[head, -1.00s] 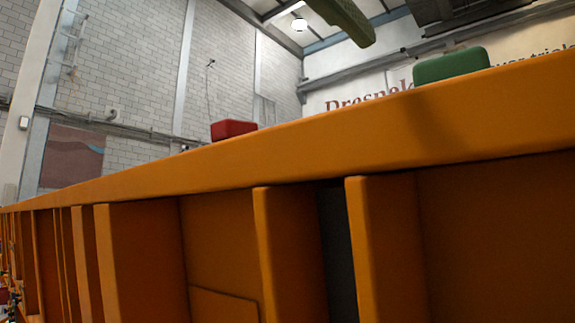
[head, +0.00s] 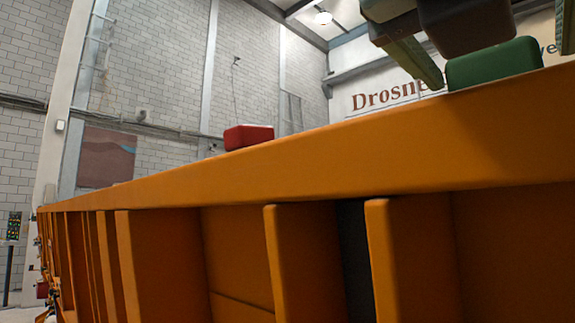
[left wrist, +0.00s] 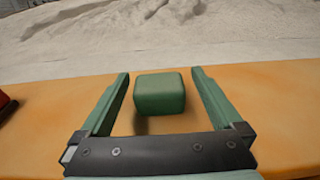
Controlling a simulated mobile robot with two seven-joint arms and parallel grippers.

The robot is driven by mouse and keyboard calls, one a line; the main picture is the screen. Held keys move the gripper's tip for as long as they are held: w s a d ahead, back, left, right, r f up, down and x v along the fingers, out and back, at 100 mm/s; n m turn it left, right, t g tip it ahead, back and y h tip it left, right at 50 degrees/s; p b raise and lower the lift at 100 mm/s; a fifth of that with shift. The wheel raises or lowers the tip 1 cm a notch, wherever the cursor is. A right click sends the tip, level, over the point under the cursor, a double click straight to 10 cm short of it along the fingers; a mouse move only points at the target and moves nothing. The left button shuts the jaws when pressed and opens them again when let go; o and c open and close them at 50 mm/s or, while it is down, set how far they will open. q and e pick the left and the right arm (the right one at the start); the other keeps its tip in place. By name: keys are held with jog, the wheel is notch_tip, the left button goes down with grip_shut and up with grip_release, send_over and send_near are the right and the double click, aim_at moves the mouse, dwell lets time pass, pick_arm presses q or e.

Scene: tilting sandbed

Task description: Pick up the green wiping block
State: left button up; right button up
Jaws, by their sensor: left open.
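The green wiping block (head: 495,65) sits on the top of the orange rim at the right of the head view. It also shows in the left wrist view (left wrist: 160,94), between the two fingers and apart from both. My left gripper (head: 503,60) comes down over the block from above, open, with one green finger on each side of it. In the left wrist view the open fingers (left wrist: 160,74) reach along both sides of the block, with a gap on each side. My right gripper is in neither view.
The orange ribbed wall (head: 300,180) fills the lower part of the head view. A red block (head: 248,137) sits on the rim further left; its edge shows at the left of the wrist view (left wrist: 6,105). Pale sand (left wrist: 230,35) lies beyond the rim.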

aim_at(495, 72)
pick_arm(q)
jog(key=p+x, duration=0.1)
jog(key=x, duration=0.3)
jog(key=shift+w, duration=0.1)
jog(key=shift+a, duration=0.1)
jog(key=c, duration=1.3)
jog(key=shift+o, duration=0.2)
